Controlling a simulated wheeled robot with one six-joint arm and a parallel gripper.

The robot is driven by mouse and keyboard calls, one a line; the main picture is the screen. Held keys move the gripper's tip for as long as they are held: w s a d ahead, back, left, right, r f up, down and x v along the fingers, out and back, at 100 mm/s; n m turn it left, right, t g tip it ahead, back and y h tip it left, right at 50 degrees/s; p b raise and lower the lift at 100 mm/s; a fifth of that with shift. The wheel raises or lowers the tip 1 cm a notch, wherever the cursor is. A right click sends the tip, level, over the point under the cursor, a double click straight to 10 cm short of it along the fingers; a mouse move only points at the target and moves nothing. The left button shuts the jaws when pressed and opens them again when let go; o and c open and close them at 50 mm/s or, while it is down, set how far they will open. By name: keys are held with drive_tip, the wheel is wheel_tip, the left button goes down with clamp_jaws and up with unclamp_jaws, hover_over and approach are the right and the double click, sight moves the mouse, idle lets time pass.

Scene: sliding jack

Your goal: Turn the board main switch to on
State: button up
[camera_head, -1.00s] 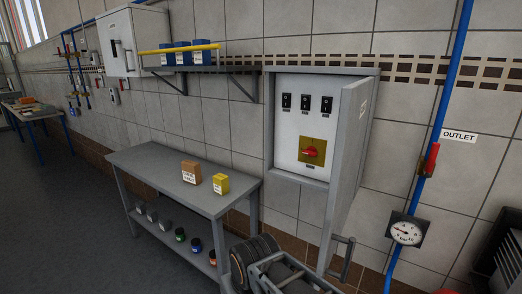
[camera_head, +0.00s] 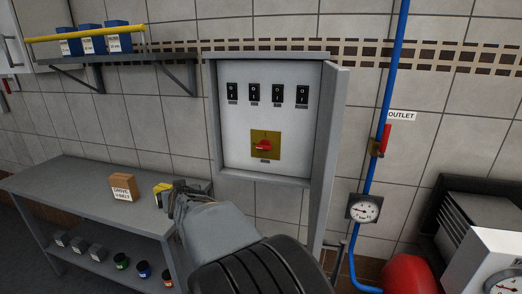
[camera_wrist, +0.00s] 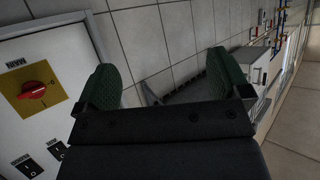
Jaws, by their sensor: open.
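The board is an open grey cabinet (camera_head: 229,150) on the tiled wall, with a white panel inside. Its main switch (camera_head: 264,146) is a red rotary knob on a yellow plate, low on the panel. The knob also shows in the wrist view (camera_wrist: 36,91), at the left. Several black rocker switches sit in a row above it. My gripper (camera_head: 170,190) is below and left of the cabinet, over the right end of the table, apart from the switch. In the wrist view its two green-padded fingers (camera_wrist: 162,78) are spread with nothing between them.
The cabinet door (camera_head: 329,160) stands open on the right side. A grey table (camera_head: 60,185) carries a brown box (camera_head: 125,188) and a yellow box (camera_head: 162,190), partly behind my gripper. A shelf (camera_head: 100,59) with blue bins is at upper left. A blue pipe (camera_head: 383,100) with a gauge (camera_head: 363,209) is right of the door.

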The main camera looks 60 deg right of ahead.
drive_tip(key=s+d+r+m+g+h, duration=0.1)
drive_tip(key=d+m+h, duration=0.15)
drive_tip(key=d, duration=0.45)
drive_tip(key=s+d+r+m+h, duration=0.1)
drive_tip(key=s+d+m+h, duration=0.1)
drive_tip(key=d+h, duration=0.35)
drive_tip(key=m+g+h, duration=0.3)
drive_tip(key=m+g, duration=0.1)
drive_tip(key=g, duration=0.1)
approach(263, 147)
drive_tip(key=p+x, duration=0.2)
drive_tip(key=x, duration=0.7)
drive_tip(key=shift+d, duration=0.1)
drive_tip(key=shift+w+d, duration=0.15)
drive_tip(key=shift+d, duration=0.4)
drive_tip(key=shift+c, duration=0.4)
drive_tip(key=c, duration=0.9)
drive_tip(key=shift+o, duration=0.2)
